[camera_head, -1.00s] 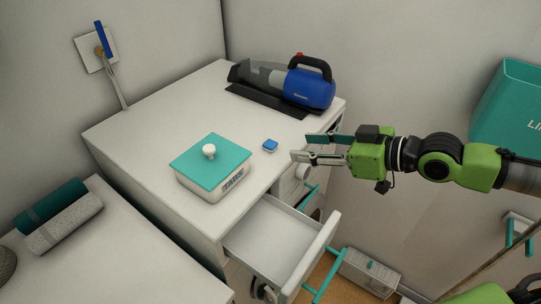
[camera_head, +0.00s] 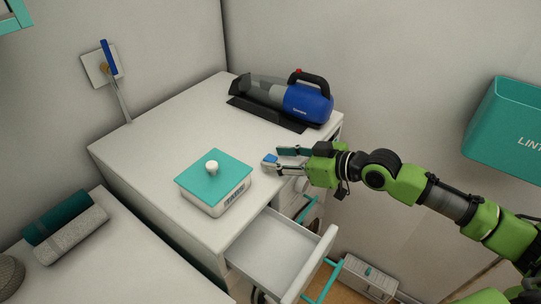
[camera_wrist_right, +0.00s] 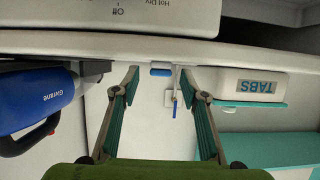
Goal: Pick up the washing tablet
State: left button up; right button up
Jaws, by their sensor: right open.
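The washing tablet is a small blue and white block (camera_head: 269,158) on the white counter top, just right of the teal-lidded box. My right gripper (camera_head: 274,160) is open, its two teal-padded fingers reaching to either side of the tablet in the head view. In the right wrist view the tablet (camera_wrist_right: 160,72) shows between the fingertips (camera_wrist_right: 160,76), with a gap on each side. I cannot tell whether a finger touches it. My left gripper is not in view.
The white TABS box with teal lid (camera_head: 213,180) stands left of the tablet. A blue handheld vacuum (camera_head: 305,101) lies at the back of the counter. An open, empty drawer (camera_head: 272,252) juts out below the front edge. A teal lint bin (camera_head: 505,130) is on the right wall.

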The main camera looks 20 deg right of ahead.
jog(key=shift+w+a+f, duration=0.3)
jog(key=shift+w+a, duration=0.15)
jog(key=shift+w, duration=0.05)
jog(key=c, duration=1)
jog(key=shift+r, duration=0.1)
jog(key=shift+d+r+b, duration=0.1)
jog(key=shift+r+b, duration=0.25)
jog(key=shift+r, duration=0.1)
jog(key=s+r+b, duration=0.1)
jog(key=r, duration=0.1)
jog(key=s+d+r, duration=0.1)
jog(key=r, duration=0.1)
jog(key=s+d+r+b, duration=0.1)
jog(key=r, duration=0.1)
jog(key=shift+s+b, duration=0.15)
jog(key=shift+b, duration=0.2)
jog(key=shift+s+d+r+p, duration=0.15)
jog(key=shift+s+d+r, duration=0.75)
jog(key=shift+s, duration=0.6)
jog(key=shift+s+d+r+p, duration=0.15)
jog(key=shift+s+d+r, duration=0.4)
jog(key=shift+s+r, duration=0.75)
jog(key=shift+s+d+r+p, duration=0.15)
jog(key=shift+s+d+r, duration=0.65)
jog(key=shift+s, duration=0.9)
